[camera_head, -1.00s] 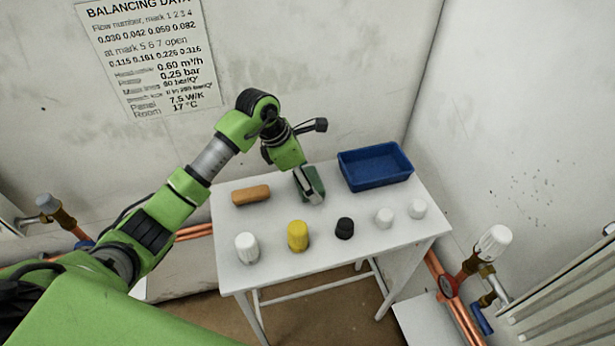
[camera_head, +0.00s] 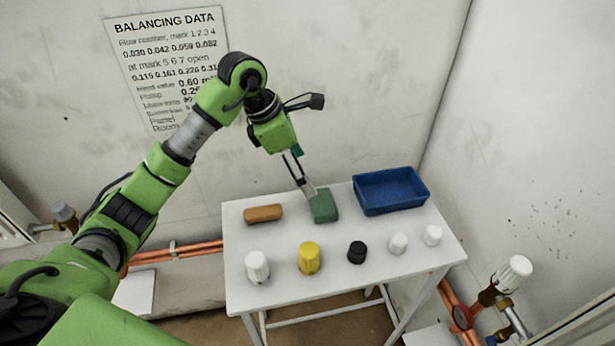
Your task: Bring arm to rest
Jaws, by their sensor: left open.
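My left gripper (camera_head: 307,191) points down at the back of the white table, its fingers close by a green block (camera_head: 324,206). The block rests on the table, partly behind the fingertips; whether they touch it I cannot tell. The gripper is open and holds nothing. My left arm (camera_head: 190,140) reaches in from the left, its elbow raised in front of the wall sign. My right gripper is not in view.
A valve (camera_head: 514,272) and copper pipes stand right.

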